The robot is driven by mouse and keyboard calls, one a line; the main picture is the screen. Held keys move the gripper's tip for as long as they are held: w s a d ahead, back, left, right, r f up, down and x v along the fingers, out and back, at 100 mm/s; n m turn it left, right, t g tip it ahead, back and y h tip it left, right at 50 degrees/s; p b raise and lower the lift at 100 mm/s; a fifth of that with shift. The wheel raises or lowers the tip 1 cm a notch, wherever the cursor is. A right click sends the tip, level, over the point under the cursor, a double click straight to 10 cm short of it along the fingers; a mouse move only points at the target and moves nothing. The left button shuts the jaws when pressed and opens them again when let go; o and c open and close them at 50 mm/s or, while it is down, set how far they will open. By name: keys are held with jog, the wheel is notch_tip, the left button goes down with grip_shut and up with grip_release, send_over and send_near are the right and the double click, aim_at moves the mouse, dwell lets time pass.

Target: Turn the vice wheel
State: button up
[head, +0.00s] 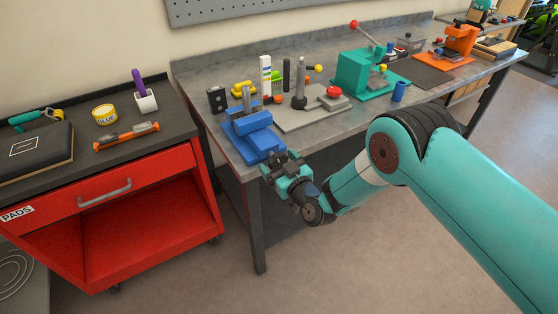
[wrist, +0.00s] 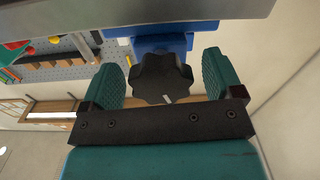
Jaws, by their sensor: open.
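The blue vice (head: 257,137) stands at the front left corner of the grey workbench. It also shows in the wrist view (wrist: 162,43). Its wheel, a dark lobed knob (wrist: 161,79), sits between the two teal finger pads of my gripper (wrist: 162,84). Gaps show on both sides of the wheel, so the fingers are apart from it. In the head view my gripper (head: 282,168) is just in front of the vice, off the bench edge, and hides the wheel there.
A red cart (head: 120,185) stands at the left. Open floor lies in front of the bench.

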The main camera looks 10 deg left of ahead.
jog(key=c, duration=0.9)
jog(key=shift+c, duration=0.2)
jog(key=shift+f+m+b, duration=0.1)
jog(key=shift+m+b, duration=0.2)
jog(key=shift+m+b, duration=0.7)
jog(key=shift+m, duration=0.2)
jog(key=m+b, duration=0.1)
jog(key=m, duration=0.1)
jog(key=shift+s+a+m, duration=0.1)
jog(key=shift+m, duration=0.2)
jog(key=m+b, duration=0.1)
jog(key=m, duration=0.4)
jog(key=shift+m, duration=0.3)
